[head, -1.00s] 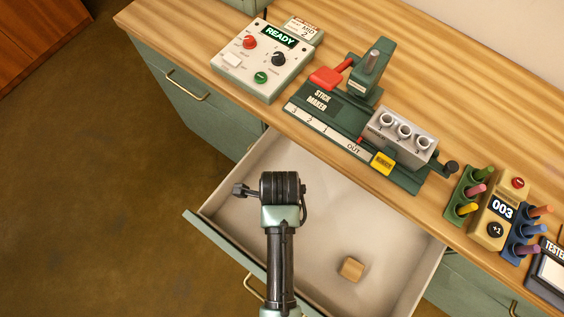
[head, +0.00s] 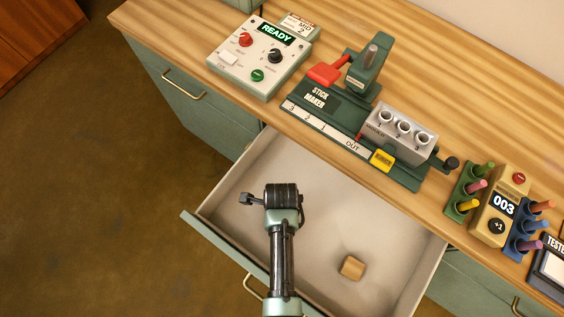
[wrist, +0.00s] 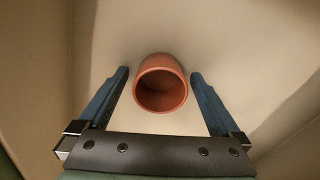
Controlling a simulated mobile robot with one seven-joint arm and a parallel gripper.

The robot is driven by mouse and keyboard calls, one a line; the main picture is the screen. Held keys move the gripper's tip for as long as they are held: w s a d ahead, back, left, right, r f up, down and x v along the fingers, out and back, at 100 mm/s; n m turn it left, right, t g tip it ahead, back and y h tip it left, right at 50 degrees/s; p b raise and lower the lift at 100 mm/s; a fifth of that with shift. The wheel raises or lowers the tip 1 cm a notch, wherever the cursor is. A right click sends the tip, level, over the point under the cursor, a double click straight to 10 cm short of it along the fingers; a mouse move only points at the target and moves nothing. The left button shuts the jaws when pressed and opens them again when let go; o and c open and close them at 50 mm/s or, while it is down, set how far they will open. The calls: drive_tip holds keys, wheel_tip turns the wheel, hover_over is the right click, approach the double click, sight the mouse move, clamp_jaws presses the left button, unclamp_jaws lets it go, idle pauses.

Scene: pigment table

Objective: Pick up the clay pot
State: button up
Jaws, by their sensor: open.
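The clay pot (wrist: 178,68) is a small reddish-brown round pot with a dark hollow opening. In the wrist view it lies between and just ahead of the two blue fingers of my gripper (wrist: 160,82). The fingers are open, with a gap on each side of the pot. In the head view my wrist and arm hang over the open drawer (head: 325,195) and hide the pot and the fingers.
A small wooden block (head: 352,267) lies on the drawer floor, right of my arm. The drawer walls surround the space. On the worktop stand a control box reading READY (head: 258,58), the stick maker (head: 318,103) and a counter reading 003 (head: 496,212).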

drive_tip(key=c, duration=1.5)
drive_tip(key=shift+r, duration=0.15)
